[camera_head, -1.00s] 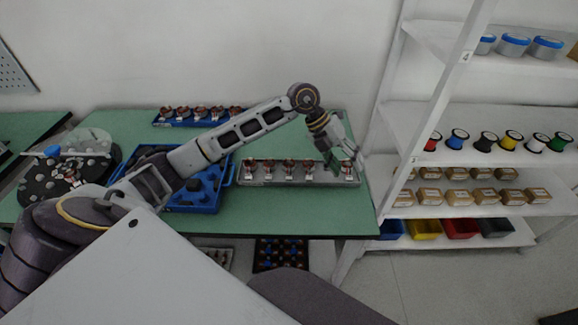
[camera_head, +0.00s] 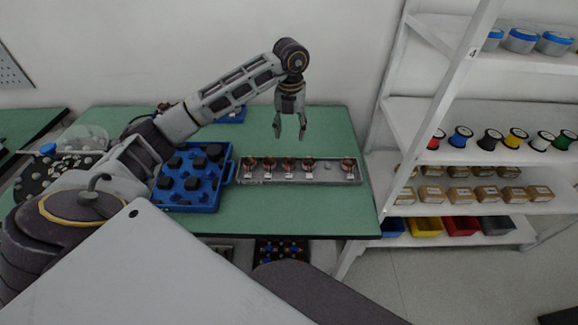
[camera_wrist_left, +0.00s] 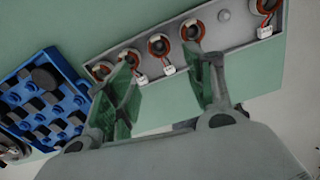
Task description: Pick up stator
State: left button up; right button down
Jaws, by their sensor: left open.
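Several stators, copper-coloured rings with white connectors, stand in a row in a long grey tray (camera_head: 330,181) on the green table. One stator (camera_head: 348,165) stands apart at the tray's right end, past an empty place. My left gripper (camera_head: 289,129) is open and empty, pointing down above and behind the row's middle stators. In the left wrist view the open fingers (camera_wrist_left: 168,76) spread in front of the tray (camera_wrist_left: 238,42). A stator (camera_wrist_left: 158,45) shows between them, and another stator (camera_wrist_left: 192,30) is near the right fingertip. My right gripper is not seen.
A blue tray (camera_head: 190,207) with dark parts adjoins the grey tray on the left. Another blue tray (camera_head: 237,117) behind is mostly hidden by my arm. A white shelf (camera_head: 400,150) with spools and boxes stands at the right. Table in front of the grey tray is clear.

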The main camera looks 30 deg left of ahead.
pick_arm(q)
jog(key=shift+f, duration=0.15)
send_over(289, 160)
jog(key=d, duration=0.1)
jog(key=f, duration=0.8)
jog(key=shift+s, duration=0.4)
jog(key=shift+f, duration=0.2)
jog(key=shift+s+a+f+p, duration=0.15)
jog(key=shift+f+p, duration=0.25)
jog(key=shift+f, duration=2.2)
jog(key=c, duration=0.9)
